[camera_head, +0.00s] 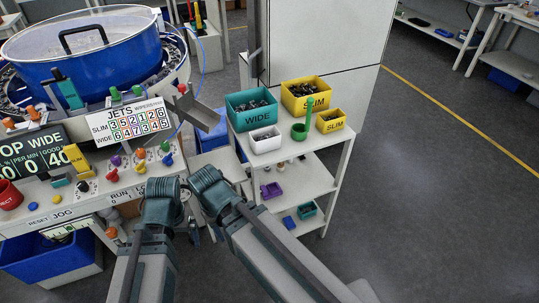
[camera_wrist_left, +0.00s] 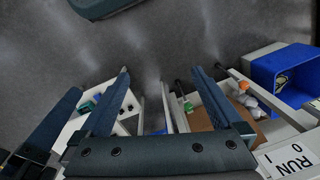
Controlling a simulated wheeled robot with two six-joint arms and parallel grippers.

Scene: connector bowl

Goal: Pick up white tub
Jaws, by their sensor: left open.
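The white tub (camera_head: 265,139) is a small open box with dark pieces inside. It stands on the top of the white cart (camera_head: 243,150), in front of the larger teal WIDE bin (camera_head: 256,114). My left gripper (camera_head: 165,187) is in front of the machine's panel, left of the cart and well apart from the tub. In the left wrist view its two fingers (camera_wrist_left: 160,76) are spread with nothing between them. The tub cannot be made out there. The end of my right arm (camera_head: 207,178) is just right of the left one; its jaws cannot be made out.
A yellow SLIM bin (camera_head: 305,104), a smaller yellow bin (camera_head: 330,127) and a green holder (camera_head: 299,131) crowd the tub's right side. The machine's panel with knobs (camera_head: 113,175) and a metal chute (camera_head: 193,108) lie left. The floor right of the cart is open.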

